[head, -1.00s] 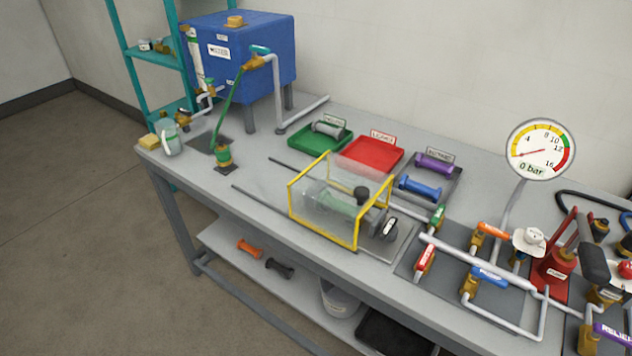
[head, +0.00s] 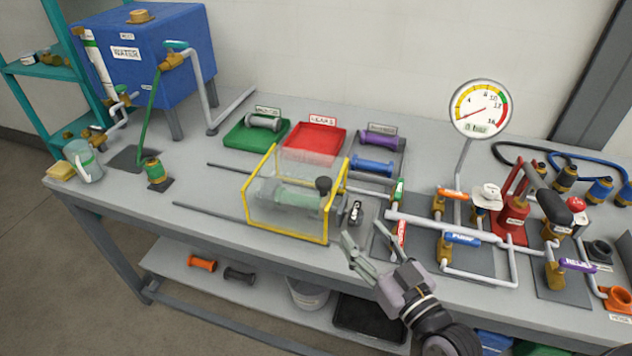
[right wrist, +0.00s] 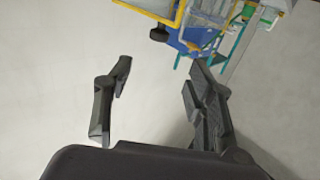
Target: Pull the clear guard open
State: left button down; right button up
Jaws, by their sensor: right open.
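The clear guard (head: 285,212) is a see-through box with yellow edges on the bench in the head view. It stands over a pale green cylinder, with a dark round knob (head: 323,185) at its right end. In the right wrist view, part of the guard's yellow frame (right wrist: 150,9) shows at the top. My right gripper (head: 364,246) is open and empty, just right of the guard's lower right corner and apart from it in the picture. Its two fingers also show in the right wrist view (right wrist: 158,85) with nothing between them. My left gripper is not in view.
A black and white latch-like part (head: 355,212) sits right of the guard. Pipes with coloured valve handles, such as the blue one (head: 462,238), and a red pump (head: 512,215) fill the right side. Two dark rails (head: 207,211) run left of the guard, where the bench is mostly clear.

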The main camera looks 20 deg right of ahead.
aim_at(328, 189)
jog(key=w+a+p, duration=0.1)
jog(key=w, duration=0.4)
jog(key=w+a+p, duration=0.1)
jog(key=w, duration=0.5)
jog(key=w+a+p, duration=0.1)
jog(key=w, duration=0.4)
jog(key=shift+w, duration=0.3)
grip_shut()
